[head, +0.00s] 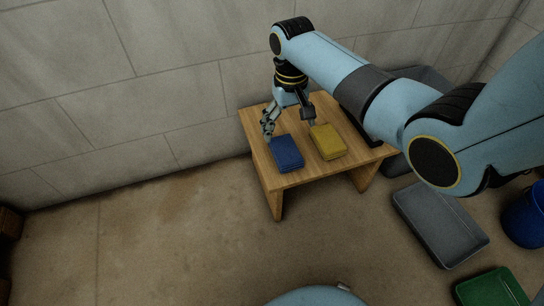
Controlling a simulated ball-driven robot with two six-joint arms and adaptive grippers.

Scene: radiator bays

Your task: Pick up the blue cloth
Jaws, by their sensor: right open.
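The blue cloth (287,154) is a folded rectangular pad. It lies flat on a small wooden table (262,152), near the table's left front part. My right gripper (289,127) points down just behind the cloth, with its fingers spread and nothing seen between them. One finger is at the cloth's back left, the other is near the yellow cloth. I cannot tell whether the fingertips touch the table or the cloth. My left gripper does not show.
A folded yellow cloth (328,141) lies right of the blue one on the table. A grey tray (440,226), a green container (492,289) and a blue bucket (525,218) stand on the floor at right. A block wall (150,90) rises behind. The floor at front left is clear.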

